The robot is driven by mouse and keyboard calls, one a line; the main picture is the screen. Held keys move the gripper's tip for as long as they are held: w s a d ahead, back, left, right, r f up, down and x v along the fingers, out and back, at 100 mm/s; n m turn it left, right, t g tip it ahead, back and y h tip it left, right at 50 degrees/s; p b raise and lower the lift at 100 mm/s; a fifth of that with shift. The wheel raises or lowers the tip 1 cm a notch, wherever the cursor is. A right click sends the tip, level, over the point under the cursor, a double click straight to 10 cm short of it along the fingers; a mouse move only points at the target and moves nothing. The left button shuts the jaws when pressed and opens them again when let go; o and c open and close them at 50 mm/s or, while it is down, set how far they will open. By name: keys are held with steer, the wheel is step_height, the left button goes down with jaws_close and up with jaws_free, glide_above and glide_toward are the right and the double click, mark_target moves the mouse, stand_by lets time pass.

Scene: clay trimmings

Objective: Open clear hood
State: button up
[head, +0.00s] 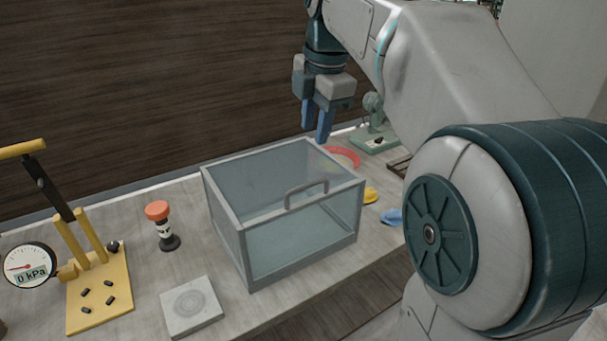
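The clear hood (285,205) is a see-through box with grey edges, standing on the table in the middle of the head view. Its lid looks closed. A grey bar handle (306,193) sits at the lid's front edge. My gripper (316,132) hangs above and behind the hood's back right corner, pointing down, apart from the handle. Its two blue fingers show a gap between them, and I see nothing held there.
A yellow lever press with a gauge (29,266) stands at the left. A red-topped plunger (160,222) and a pale square plate (190,306) are left of the hood. A wall runs behind.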

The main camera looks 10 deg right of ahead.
mark_target(306, 185)
steer(key=w+f, duration=0.1)
steer(key=f, duration=0.8)
steer(key=w+f, duration=0.1)
steer(key=f, duration=0.3)
steer(key=shift+w+a+f+b, duration=0.2)
steer(key=shift+w+a+b, duration=0.15)
steer(key=shift+a+b, duration=0.05)
jaws_close()
